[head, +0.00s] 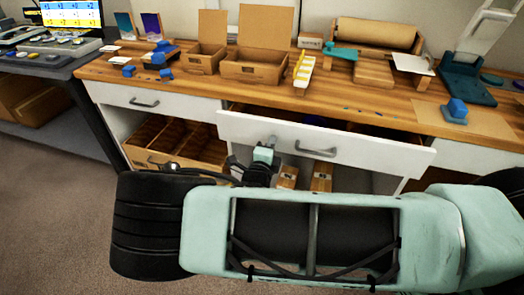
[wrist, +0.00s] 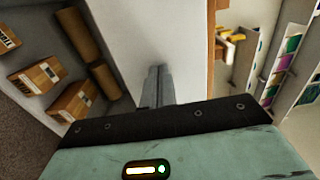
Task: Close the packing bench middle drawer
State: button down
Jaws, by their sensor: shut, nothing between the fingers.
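The packing bench middle drawer (head: 385,149) is pulled out, its white front standing forward of the bench in the head view. Its grey bar handle (head: 315,151) is on that front. My gripper (head: 271,140) is in front of the drawer front, left of the handle, with its fingers shut and empty. In the wrist view my gripper (wrist: 158,78) points at the white drawer front (wrist: 135,35). The fingertips are at or very near that face; contact is not certain. The drawer's inside is mostly hidden behind its front.
The wooden bench top (head: 190,82) holds open cardboard boxes (head: 258,66), blue parts and a brown paper roll (head: 375,33). The left drawer (head: 150,101) is shut. Below are a divided crate (head: 165,143) and small cartons (head: 321,177). A dark side table (head: 60,69) stands left.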

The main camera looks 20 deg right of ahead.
jog(key=p+x, duration=0.1)
jog(key=x, duration=0.6)
jog(key=shift+w+d, duration=0.25)
jog(key=shift+w+r, duration=0.1)
jog(key=shift+w, duration=0.05)
jog(key=shift+d, duration=0.1)
